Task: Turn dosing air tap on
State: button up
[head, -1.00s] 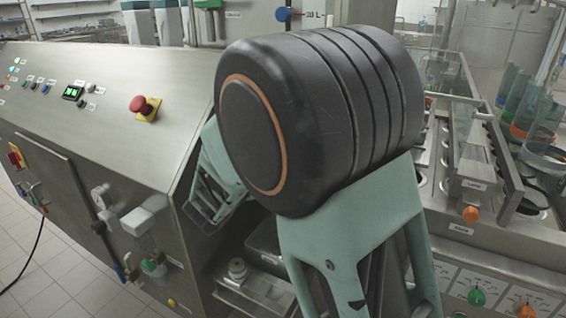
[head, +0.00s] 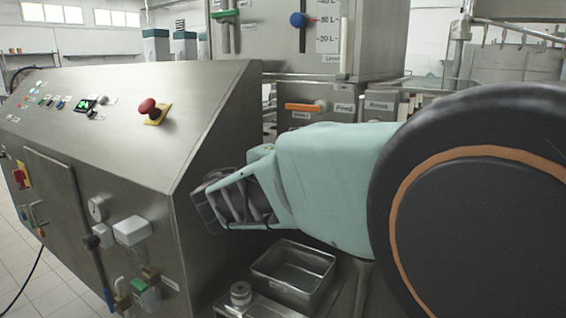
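No readable label marks the dosing air tap, so I cannot tell which fitting it is. On the steel cabinet's lower front are a green-handled fitting (head: 139,286) with brass parts and a blue fitting (head: 108,299) on a thin pipe. A white pressure gauge (head: 97,208) and a pale regulator block (head: 132,230) sit above them. My gripper end (head: 207,207) shows as dark parts at the left end of my teal arm, close to the cabinet's right side. It is well to the right of these fittings. Its fingers are not clear, and no held thing shows.
A red emergency button (head: 149,110) stands on the cabinet's sloped top. A metal tray (head: 292,274) lies below my arm. Behind are a tank with a blue knob (head: 298,20), a green handle (head: 226,14) and an orange handle (head: 303,107).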

dwell(0.5)
jog(key=o, duration=1.7)
jog(key=r, duration=0.6)
jog(key=w+r, duration=0.1)
jog(key=r, duration=0.3)
jog(key=shift+w+a+r, duration=0.1)
notch_tip(320, 180, down, 6)
jog(key=shift+n+g+y, duration=0.3)
jog(key=shift+n+g, duration=0.1)
jog(key=shift+s+d+f+b+v, duration=0.15)
jog(key=shift+b+v, duration=0.3)
jog(key=shift+v, duration=1.8)
jog(key=shift+s+d+f+b+v, duration=0.15)
jog(key=shift+b+v, duration=0.3)
jog(key=shift+v, duration=1.75)
jog(key=shift+s+d+f+b+v, duration=0.1)
jog(key=shift+f+b+v, duration=0.25)
jog(key=shift+v, duration=1.9)
jog(key=shift+w, duration=0.1)
